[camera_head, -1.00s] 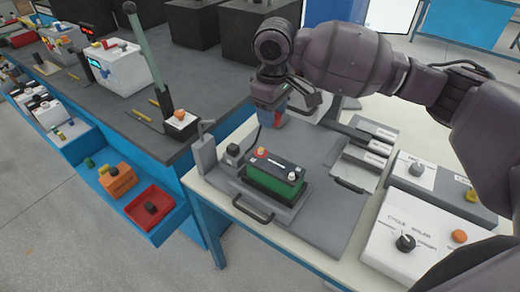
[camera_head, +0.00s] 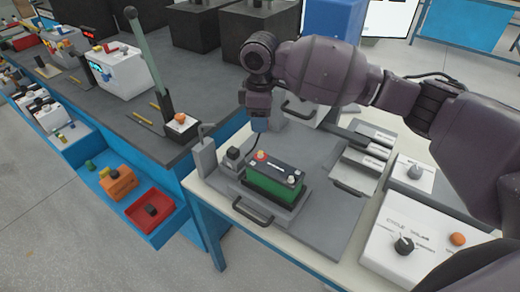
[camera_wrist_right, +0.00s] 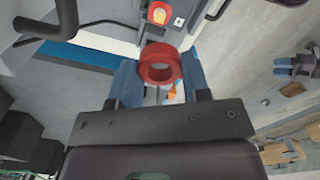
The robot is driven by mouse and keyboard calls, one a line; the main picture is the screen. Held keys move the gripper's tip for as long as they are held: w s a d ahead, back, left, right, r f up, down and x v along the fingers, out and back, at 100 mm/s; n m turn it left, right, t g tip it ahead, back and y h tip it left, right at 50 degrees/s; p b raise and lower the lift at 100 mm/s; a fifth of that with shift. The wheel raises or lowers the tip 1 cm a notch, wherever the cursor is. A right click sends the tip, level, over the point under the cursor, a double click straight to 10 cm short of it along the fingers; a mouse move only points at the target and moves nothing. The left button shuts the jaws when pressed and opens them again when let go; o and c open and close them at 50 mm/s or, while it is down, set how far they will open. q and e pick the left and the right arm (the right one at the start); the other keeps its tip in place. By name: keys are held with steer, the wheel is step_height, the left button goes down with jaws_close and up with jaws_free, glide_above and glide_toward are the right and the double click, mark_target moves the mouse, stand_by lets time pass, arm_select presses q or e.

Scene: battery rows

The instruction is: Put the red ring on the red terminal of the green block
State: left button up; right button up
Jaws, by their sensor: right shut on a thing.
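The green block (camera_head: 272,186) has a black top and sits on a grey plate. Its red terminal (camera_head: 261,155) stands at the far left end of the top, with pale fittings at the other end. My right gripper (camera_head: 260,124) is just behind and above the terminal end, apart from it. In the right wrist view its blue fingers are shut on the red ring (camera_wrist_right: 160,64), whose hole is visible. A red and yellow part near the top of that view appears to be the terminal (camera_wrist_right: 159,13). The ring is hidden in the head view. My left gripper is out of view.
A grey post (camera_head: 205,158) and small black knob (camera_head: 233,153) stand left of the block. A black handle (camera_head: 253,210) is in front. White switch boxes (camera_head: 405,225) stand at right. The grey plate (camera_head: 325,200) is clear right of the block.

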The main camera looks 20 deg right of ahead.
glide_above(260, 153)
step_height(260, 153, down, 5)
steer(key=shift+r, duration=0.1)
step_height(260, 153, down, 6)
steer(key=shift+r+b, duration=0.1)
steer(key=shift+b, duration=0.35)
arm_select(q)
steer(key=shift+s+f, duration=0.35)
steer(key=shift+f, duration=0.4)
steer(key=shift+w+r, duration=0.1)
arm_select(e)
steer(key=o, duration=0.9)
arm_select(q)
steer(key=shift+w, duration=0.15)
